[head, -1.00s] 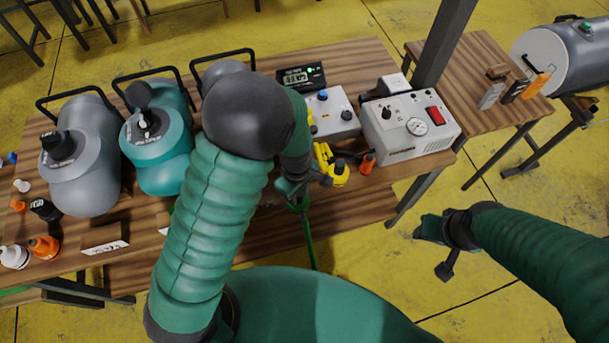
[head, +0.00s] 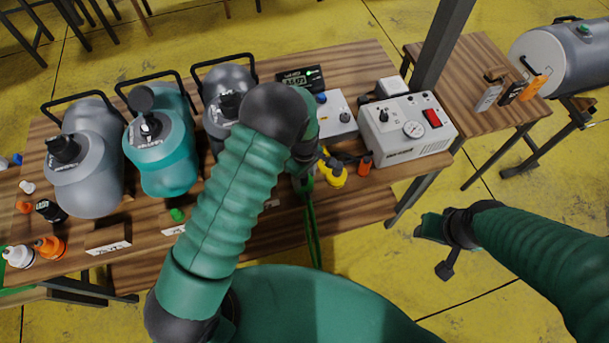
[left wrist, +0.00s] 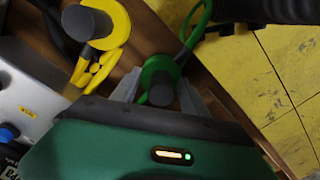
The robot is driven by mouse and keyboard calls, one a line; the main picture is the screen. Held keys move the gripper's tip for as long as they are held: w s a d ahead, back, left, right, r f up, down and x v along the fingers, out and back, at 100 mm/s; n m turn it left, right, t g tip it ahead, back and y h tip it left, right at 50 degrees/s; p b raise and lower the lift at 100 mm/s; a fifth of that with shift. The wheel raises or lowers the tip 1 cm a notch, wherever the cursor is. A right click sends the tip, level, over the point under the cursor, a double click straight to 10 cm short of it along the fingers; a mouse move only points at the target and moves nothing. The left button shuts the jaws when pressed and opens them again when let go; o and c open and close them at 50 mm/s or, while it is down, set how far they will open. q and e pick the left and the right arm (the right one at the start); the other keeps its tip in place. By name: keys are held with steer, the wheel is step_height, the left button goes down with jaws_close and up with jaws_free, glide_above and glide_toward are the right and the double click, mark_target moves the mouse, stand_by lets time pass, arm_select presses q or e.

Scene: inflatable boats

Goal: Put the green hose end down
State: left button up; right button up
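The green hose end (left wrist: 158,72) sits between the grey fingers of my left gripper (left wrist: 160,92) in the left wrist view. The fingers flank it closely and appear shut on it. In the head view my left gripper (head: 303,178) is at the table's front edge, left of the yellow hose end, and my arm partly hides it. The green hose (head: 312,235) hangs from there past the edge. My right gripper (head: 432,228) is over the floor to the right, away from the table; its finger opening is unclear.
The wooden table (head: 255,235) holds the yellow hose end (head: 332,172), an orange cap (head: 365,163), a white pump box (head: 405,127) with a gauge, and rolled boats, grey (head: 85,175) and teal (head: 160,155). A green cap (head: 177,214) lies near the front. A dark post (head: 440,45) stands at right.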

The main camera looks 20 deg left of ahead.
arm_select(q)
step_height(320, 180, up, 13)
steer(key=b, duration=0.1)
steer(key=s+a+r+m+t, duration=0.1)
steer(key=s+a+r+m, duration=0.1)
steer(key=s+m, duration=0.4)
steer(key=s+a+r+m+t, duration=0.1)
steer(key=s+a+r+m, duration=0.1)
steer(key=s+m, duration=0.4)
steer(key=shift+s+a+r+m+t, duration=0.2)
steer(key=shift+s+a+m+t, duration=0.25)
steer(key=shift+s, duration=1)
arm_select(e)
steer(key=shift+f, duration=0.75)
